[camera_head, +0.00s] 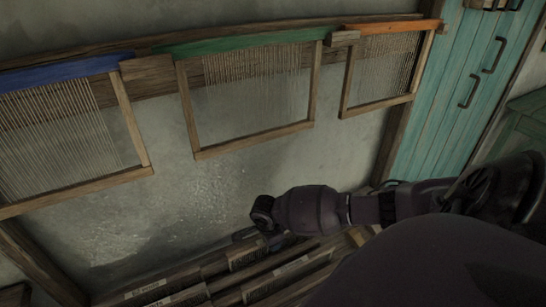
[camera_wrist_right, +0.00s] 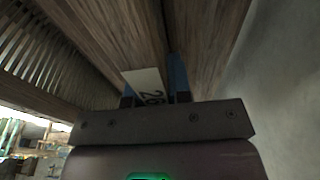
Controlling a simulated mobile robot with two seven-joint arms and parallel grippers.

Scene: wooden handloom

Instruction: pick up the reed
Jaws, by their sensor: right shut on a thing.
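Several long wooden reeds with pale labels lie side by side in a rack (camera_head: 215,268) at the bottom of the head view. My right gripper (camera_head: 272,240) reaches down to their back edge, partly hidden by my own wrist. In the right wrist view it is shut on a reed (camera_wrist_right: 135,35), a wooden bar with a white label reading 26 (camera_wrist_right: 147,85) between the fingers. Slats like reed dents show at the upper left there. Whether the held reed is clear of the rack cannot be told. My left gripper is in neither view.
Three heddle frames hang along the wall, with blue (camera_head: 65,72), green (camera_head: 240,42) and orange (camera_head: 392,27) top bars. A teal cabinet (camera_head: 440,110) stands at the right. The plaster wall (camera_head: 190,205) rises close behind the rack. My right arm covers the lower right.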

